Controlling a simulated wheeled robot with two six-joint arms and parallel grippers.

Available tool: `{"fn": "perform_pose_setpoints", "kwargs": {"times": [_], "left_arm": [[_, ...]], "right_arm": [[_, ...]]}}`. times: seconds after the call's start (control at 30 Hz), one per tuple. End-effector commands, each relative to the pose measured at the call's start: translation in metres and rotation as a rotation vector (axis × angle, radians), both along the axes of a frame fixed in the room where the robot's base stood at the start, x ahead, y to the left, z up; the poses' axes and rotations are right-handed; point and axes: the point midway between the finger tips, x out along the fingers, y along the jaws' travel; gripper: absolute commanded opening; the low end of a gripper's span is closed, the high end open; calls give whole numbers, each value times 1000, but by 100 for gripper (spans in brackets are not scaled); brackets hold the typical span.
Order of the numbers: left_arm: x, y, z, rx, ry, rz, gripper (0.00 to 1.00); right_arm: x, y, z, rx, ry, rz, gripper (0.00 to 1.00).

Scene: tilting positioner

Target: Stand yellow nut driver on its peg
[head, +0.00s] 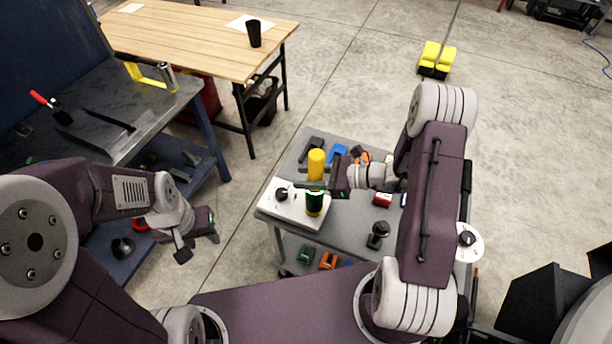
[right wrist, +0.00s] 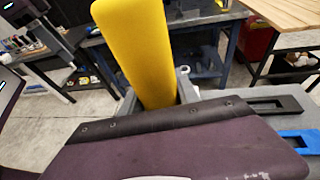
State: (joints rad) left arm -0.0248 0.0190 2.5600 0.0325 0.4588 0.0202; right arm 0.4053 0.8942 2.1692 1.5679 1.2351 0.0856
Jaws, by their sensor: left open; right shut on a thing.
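The yellow nut driver (head: 316,160) is held roughly upright in my right gripper (head: 314,187), over the white board (head: 279,212) on the grey cart. Its thick yellow handle (right wrist: 145,45) rises above the gripper in the right wrist view, leaning there. A dark cylinder with a yellow-green band (head: 314,204) shows directly below the gripper. I cannot tell whether it belongs to the driver or to the board. The driver's lower end and the peg are hidden. My left gripper (head: 196,243) is open and empty, left of the cart.
The board has a black knob (head: 282,192). A workbench (head: 100,110) is at left; a wooden table (head: 190,38) is behind.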

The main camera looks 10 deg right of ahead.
Motion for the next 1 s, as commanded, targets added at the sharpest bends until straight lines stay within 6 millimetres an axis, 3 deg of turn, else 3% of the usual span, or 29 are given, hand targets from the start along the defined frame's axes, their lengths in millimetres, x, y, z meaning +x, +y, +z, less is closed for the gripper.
{"fn": "perform_pose_setpoints", "kwargs": {"times": [0.33,0.63,0.67,0.73,0.97,1.0], "left_arm": [[0,0,-13,0,0,0,43],[0,0,-13,0,0,0,43],[0,0,-13,0,0,0,43],[0,0,-13,0,0,0,43],[0,0,-14,0,0,0,43],[0,0,-14,0,0,0,43]], "right_arm": [[0,0,-14,1,-2,0,0],[0,0,-14,1,-2,0,0],[0,0,-14,1,-2,0,43],[0,0,-14,1,-2,0,62],[0,0,-15,1,0,0,63],[0,0,-16,-1,2,0,68]]}}
